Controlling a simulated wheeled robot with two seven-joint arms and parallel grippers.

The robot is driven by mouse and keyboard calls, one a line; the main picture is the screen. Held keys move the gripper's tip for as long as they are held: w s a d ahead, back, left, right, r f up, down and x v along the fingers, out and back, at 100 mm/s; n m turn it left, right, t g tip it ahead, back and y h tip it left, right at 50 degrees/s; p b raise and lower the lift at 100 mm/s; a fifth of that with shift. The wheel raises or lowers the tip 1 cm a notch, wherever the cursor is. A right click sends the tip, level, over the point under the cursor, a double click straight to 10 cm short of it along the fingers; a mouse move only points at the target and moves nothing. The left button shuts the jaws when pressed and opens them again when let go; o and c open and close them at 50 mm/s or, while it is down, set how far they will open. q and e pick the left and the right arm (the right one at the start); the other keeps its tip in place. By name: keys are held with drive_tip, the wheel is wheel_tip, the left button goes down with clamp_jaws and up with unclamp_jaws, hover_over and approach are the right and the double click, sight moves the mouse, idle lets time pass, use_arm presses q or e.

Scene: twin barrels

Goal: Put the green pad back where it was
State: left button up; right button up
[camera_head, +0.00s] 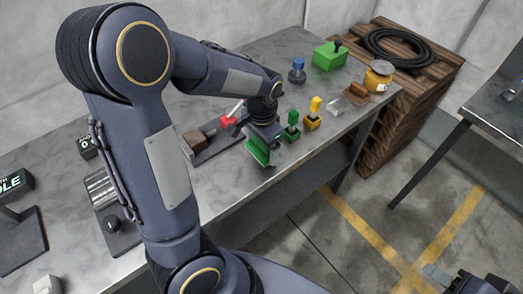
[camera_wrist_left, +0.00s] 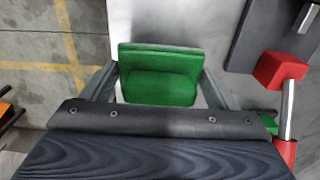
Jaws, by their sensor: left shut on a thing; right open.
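The green pad (camera_head: 257,151) is held by my left gripper (camera_head: 264,138), above the front edge of the grey table (camera_head: 225,190). In the left wrist view the green pad (camera_wrist_left: 160,75) sits between the two fingers of my left gripper (camera_wrist_left: 160,88), which are shut on its sides. The lower part of the pad is hidden behind the gripper body. My right gripper (camera_head: 462,281) is at the bottom right corner of the head view, partly cut off, open and away from the table. I cannot tell from these frames where the pad was before.
Further back are a blue-topped piece (camera_head: 297,70), a green box (camera_head: 330,56) and a yellow canister (camera_head: 378,76). A wooden crate stack (camera_head: 400,100) adjoins the table.

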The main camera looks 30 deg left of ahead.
sight(262, 152)
use_arm(q)
drive_tip(key=shift+w+a+f, duration=0.1)
drive_tip(key=shift+w+f, duration=0.05)
drive_tip(key=shift+f, duration=1.55)
drive_tip(key=shift+f, duration=0.15)
drive_tip(key=o, duration=0.9)
wheel_tip(262, 152, up, 12)
drive_tip(key=shift+r+p, duration=0.1)
drive_tip(key=shift+p, duration=0.2)
drive_tip(key=s+d+n+t+h, duration=0.1)
drive_tip(key=s+n+t, duration=0.1)
drive_tip(key=s, duration=0.3)
drive_tip(key=s+d+r+n+t+h, duration=0.1)
drive_tip(key=s+n, duration=0.1)
drive_tip(key=s, duration=0.4)
drive_tip(key=s+d+r+n+t+h, duration=0.1)
drive_tip(key=s+d+n+t, duration=0.1)
drive_tip(key=s, duration=0.4)
drive_tip(key=shift+d+t+h, duration=0.1)
drive_tip(key=shift+t+h, duration=0.2)
drive_tip(key=shift+h, duration=0.1)
